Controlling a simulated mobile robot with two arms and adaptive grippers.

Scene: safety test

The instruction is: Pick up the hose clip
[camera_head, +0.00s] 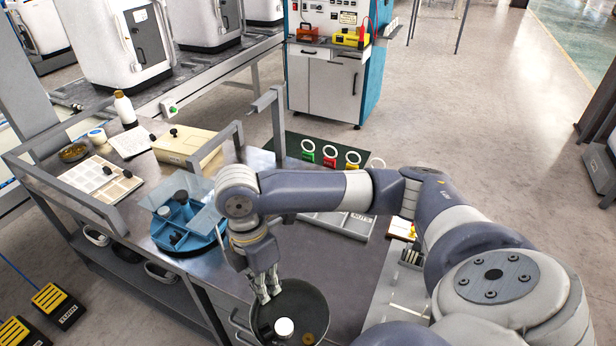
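I cannot make out the hose clip with certainty. My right gripper (268,292) points down at the left side of a dark round bowl (316,296), its fingertips at or just inside the rim. The fingers look close together, and nothing clear shows between them. The bowl holds a white round item (284,328), a brownish round item (308,338) and small dark items that are hard to tell. A blue divided tray (166,243) with small dark parts stands left of my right gripper. My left gripper is not in view.
White rings with green (307,155), red (329,162) and yellow (350,168) tags lie on a dark mat behind my arm. A beige box (187,147), a white bottle (125,110) and a sectioned tray (102,186) stand back left.

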